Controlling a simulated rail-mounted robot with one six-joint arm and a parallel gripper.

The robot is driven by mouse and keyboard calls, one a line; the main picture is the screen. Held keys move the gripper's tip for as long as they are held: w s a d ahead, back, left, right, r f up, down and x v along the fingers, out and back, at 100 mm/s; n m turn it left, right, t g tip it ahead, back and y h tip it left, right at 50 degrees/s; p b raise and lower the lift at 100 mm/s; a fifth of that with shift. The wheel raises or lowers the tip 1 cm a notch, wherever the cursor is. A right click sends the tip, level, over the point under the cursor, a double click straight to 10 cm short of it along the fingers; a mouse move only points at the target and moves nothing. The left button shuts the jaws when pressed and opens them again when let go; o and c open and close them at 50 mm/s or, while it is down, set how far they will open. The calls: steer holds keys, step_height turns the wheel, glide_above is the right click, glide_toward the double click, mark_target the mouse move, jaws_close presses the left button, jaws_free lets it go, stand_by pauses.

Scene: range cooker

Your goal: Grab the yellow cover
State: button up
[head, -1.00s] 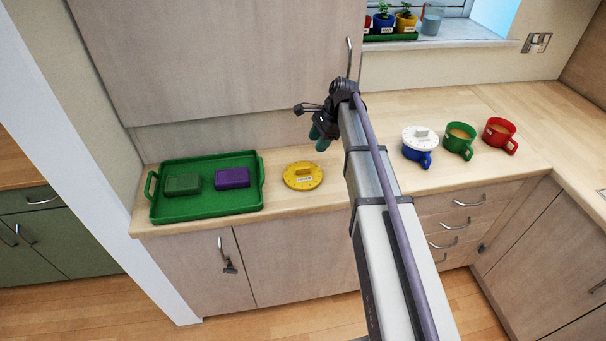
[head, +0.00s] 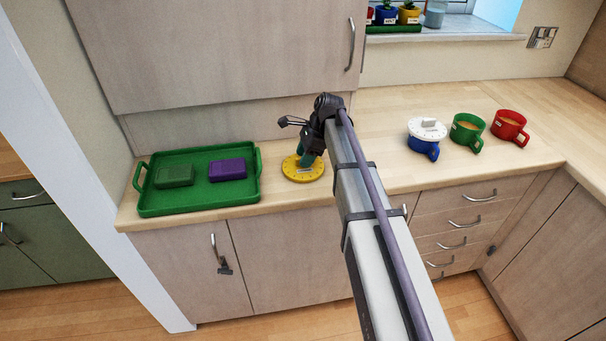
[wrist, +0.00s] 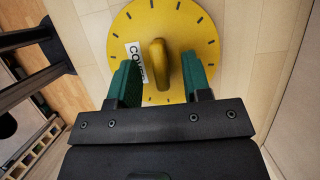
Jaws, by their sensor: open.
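The yellow cover (head: 303,174) is a round disc with dark marks around its rim and a raised handle. It lies flat on the wooden worktop, just right of the green tray. In the wrist view the cover (wrist: 186,24) fills the upper middle, with a white label beside its upright handle (wrist: 159,62). My gripper (head: 306,160) is over the cover in the head view and hides part of it, including the handle. In the wrist view my gripper (wrist: 160,80) is open, with one green finger on each side of the handle, apart from it.
The green tray (head: 198,203) holds a green block (head: 175,176) and a purple block (head: 227,169). To the right stand a blue mug (head: 425,148) under a white cover (head: 428,128), a green mug (head: 467,131) and a red mug (head: 509,127). The worktop between is clear.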

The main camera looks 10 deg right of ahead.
steer(key=shift+a+f, duration=0.1)
steer(key=shift+f, duration=0.2)
steer(key=shift+c, duration=0.2)
jaws_close()
steer(key=shift+p, duration=0.3)
